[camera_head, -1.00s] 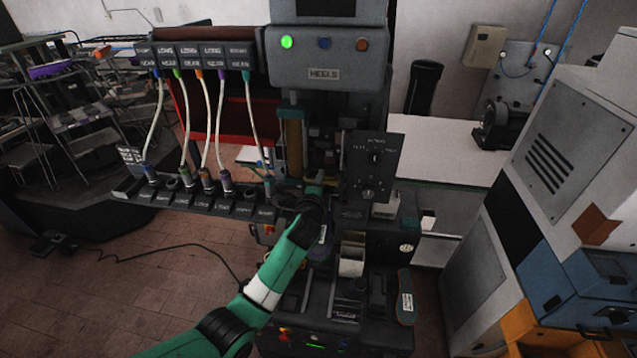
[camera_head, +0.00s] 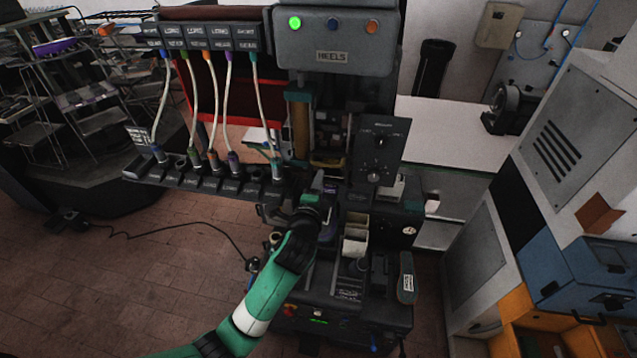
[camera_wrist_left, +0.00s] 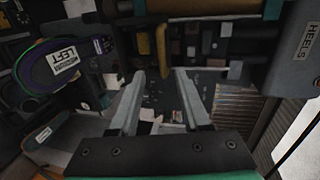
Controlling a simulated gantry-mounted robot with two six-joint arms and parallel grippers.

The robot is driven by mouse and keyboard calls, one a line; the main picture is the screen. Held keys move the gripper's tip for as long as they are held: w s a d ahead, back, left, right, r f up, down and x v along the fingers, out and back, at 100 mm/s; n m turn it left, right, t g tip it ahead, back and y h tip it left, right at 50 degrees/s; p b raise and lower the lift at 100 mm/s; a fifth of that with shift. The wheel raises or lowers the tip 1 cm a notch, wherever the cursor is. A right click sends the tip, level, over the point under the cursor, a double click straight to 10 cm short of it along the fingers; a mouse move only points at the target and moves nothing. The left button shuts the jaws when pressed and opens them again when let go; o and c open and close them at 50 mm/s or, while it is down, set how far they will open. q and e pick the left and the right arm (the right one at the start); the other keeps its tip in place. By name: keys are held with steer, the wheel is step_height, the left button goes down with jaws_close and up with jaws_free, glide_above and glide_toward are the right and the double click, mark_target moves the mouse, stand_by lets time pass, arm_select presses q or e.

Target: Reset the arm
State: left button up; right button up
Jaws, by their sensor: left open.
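My green left arm (camera_head: 262,303) reaches up from the bottom of the head view to the front of the heel press (camera_head: 340,50). My left gripper (camera_head: 326,194) is small and dark there, in front of the press's work opening. In the left wrist view the gripper (camera_wrist_left: 156,85) shows two grey fingers spread apart with nothing between them. Beyond the fingers is the dark press interior with a yellow handle (camera_wrist_left: 162,50). My right arm is not in view.
A rack of cables and labelled sockets (camera_head: 205,180) stands left of the gripper. A dial panel (camera_head: 378,148) is right of it. A sole-shaped piece (camera_head: 406,277) stands at lower right. In the wrist view a piece labelled LEFT (camera_wrist_left: 65,62) lies at left.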

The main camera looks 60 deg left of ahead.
arm_select(q)
steer(key=shift+s+d+r, duration=0.2)
steer(key=shift+s+d, duration=0.1)
steer(key=shift+s, duration=0.05)
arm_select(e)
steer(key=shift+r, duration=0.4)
arm_select(q)
steer(key=w+d+r+n+t+h, duration=0.15)
steer(key=d+r+t, duration=0.4)
steer(key=r, duration=0.75)
steer(key=w+d+r+t+h, duration=0.1)
steer(key=w+d+r+t, duration=0.15)
steer(key=d+r, duration=0.8)
steer(key=s+d+r+n+t+h, duration=0.3)
steer(key=s+r, duration=0.4)
steer(key=r, duration=0.3)
steer(key=s+d+r+n+t+h, duration=0.4)
steer(key=s+d+r+t+h, duration=0.1)
steer(key=r, duration=0.5)
steer(key=shift+s+d+r+h, duration=0.3)
steer(key=shift+s+d+h, duration=0.35)
steer(key=shift+s+h, duration=0.4)
